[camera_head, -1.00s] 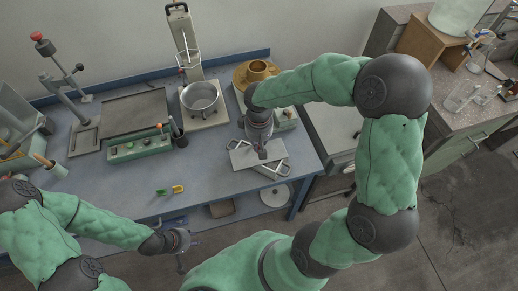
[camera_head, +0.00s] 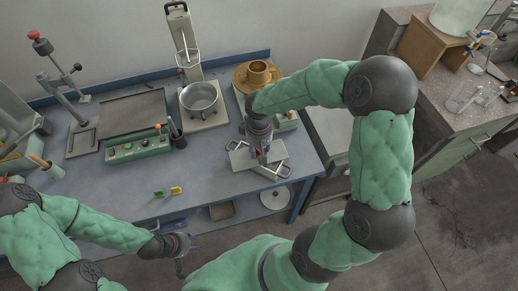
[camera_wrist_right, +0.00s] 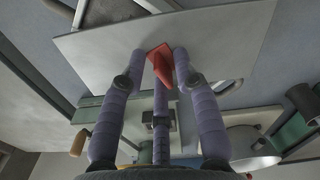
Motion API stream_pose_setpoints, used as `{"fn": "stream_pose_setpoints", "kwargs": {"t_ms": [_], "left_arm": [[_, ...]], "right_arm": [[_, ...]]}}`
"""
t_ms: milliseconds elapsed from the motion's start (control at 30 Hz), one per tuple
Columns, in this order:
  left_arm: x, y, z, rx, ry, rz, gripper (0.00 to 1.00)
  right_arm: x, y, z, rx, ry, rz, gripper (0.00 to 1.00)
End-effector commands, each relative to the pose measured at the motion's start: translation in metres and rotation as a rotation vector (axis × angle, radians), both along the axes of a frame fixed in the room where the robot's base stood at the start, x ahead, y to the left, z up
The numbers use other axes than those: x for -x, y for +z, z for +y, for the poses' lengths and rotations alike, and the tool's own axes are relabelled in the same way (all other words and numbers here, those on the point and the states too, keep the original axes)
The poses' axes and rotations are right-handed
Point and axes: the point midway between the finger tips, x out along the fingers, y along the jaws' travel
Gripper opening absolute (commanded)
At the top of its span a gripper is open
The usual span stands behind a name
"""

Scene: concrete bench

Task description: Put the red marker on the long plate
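The red marker (camera_wrist_right: 161,62) is between the fingertips of my right gripper (camera_wrist_right: 160,60) in the right wrist view. The fingers appear closed on it, and part of it is hidden by them. In the head view only a small red bit (camera_head: 266,148) shows at my right gripper (camera_head: 262,150). The light grey long plate (camera_head: 240,161) is below that gripper; it also fills the upper right wrist view (camera_wrist_right: 235,35). I cannot tell whether the marker touches the plate. My left gripper (camera_head: 184,252) is low, off the bench's front edge; its finger state is unclear.
Green (camera_head: 158,194) and yellow (camera_head: 176,190) pieces lie at the bench front. A handled metal piece (camera_head: 271,172) is under the plate.

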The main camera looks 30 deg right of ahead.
Motion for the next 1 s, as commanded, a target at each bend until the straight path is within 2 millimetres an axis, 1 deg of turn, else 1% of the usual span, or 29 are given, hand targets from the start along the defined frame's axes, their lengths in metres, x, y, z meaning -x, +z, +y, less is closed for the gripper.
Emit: {"fn": "stream_pose_setpoints", "kwargs": {"t_ms": [233,367,467,700,800,900,1000], "left_arm": [[0.0,0.0,0.0,0.0,0.0,0.0,0.33],[0.0,0.005,0.0,0.0,0.0,0.0,0.33],[0.0,0.009,0.0,0.0,0.0,0.0,0.33],[0.0,0.026,0.0,0.0,0.0,0.0,0.33],[0.0,0.031,0.0,0.0,0.0,0.0,0.33],[0.0,0.035,0.0,0.0,0.0,0.0,0.33],[0.0,0.037,0.0,0.0,0.0,0.0,0.33]], "right_arm": [[0.001,-0.001,0.0,0.0,0.001,0.004,0.34],[0.001,0.005,0.0,-0.001,0.001,0.003,0.34],[0.001,0.02,0.0,0.0,0.0,0.001,0.34],[0.0,0.07,0.0,0.0,0.0,-0.002,0.34],[0.0,0.088,0.0,0.0,0.0,-0.001,0.34],[0.0,0.104,0.0,-0.001,0.001,-0.001,0.34],[0.0,0.114,0.0,0.0,0.001,0.0,0.34]]}}
